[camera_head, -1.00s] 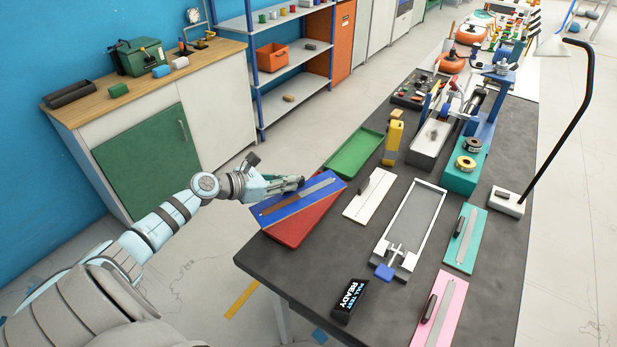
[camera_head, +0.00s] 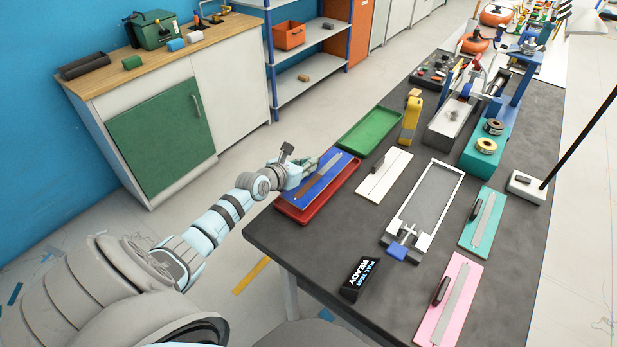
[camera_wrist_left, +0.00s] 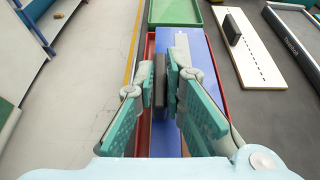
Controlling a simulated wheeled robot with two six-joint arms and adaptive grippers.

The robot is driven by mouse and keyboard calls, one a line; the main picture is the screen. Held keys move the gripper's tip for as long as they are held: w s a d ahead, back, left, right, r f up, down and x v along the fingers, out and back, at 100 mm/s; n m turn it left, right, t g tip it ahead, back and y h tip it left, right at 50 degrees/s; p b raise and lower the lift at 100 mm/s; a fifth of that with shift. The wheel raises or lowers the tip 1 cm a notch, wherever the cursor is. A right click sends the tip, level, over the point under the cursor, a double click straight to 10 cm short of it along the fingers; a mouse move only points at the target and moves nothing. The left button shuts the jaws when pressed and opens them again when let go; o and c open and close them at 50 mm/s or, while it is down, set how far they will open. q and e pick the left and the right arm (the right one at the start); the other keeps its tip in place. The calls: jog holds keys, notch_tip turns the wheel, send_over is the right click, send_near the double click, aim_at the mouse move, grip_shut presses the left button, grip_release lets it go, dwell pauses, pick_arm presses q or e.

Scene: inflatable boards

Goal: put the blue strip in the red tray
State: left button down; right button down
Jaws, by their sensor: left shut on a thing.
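The blue strip (camera_head: 303,187) is a flat blue board with a grey band along it. My left gripper (camera_head: 312,172) is shut on its dark upright handle, which shows between the fingers in the left wrist view (camera_wrist_left: 160,80). The strip lies over the red tray (camera_head: 311,212) and hides most of its inside. In the wrist view the tray's red rim (camera_wrist_left: 228,100) shows on both sides of the strip. I cannot tell whether the strip touches the tray floor. My right gripper is out of view.
A green tray (camera_head: 371,127) lies just beyond the red one. A white board (camera_head: 384,177) with a dark handle is to the right, then a framed grey fixture (camera_head: 430,200). A black "pull test ready" box (camera_head: 360,279) sits near the front edge.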

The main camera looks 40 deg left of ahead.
pick_arm(q)
notch_tip(320, 180, down, 4)
jog(key=shift+s+b, duration=0.1)
jog(key=shift+b, duration=1)
jog(key=shift+r, duration=0.15)
jog(key=c, duration=1.7)
grip_release()
jog(key=shift+o, duration=0.2)
jog(key=shift+s+r+p, duration=0.3)
jog(key=shift+s+p, duration=0.05)
jog(key=shift+p, duration=0.25)
notch_tip(320, 180, up, 4)
jog(key=r+p, duration=0.1)
jog(key=p, duration=0.7)
send_over(283, 196)
jog(key=shift+d+f, duration=0.1)
jog(key=shift+f, duration=0.15)
jog(key=shift+s, duration=0.25)
jog(key=shift+f, duration=0.2)
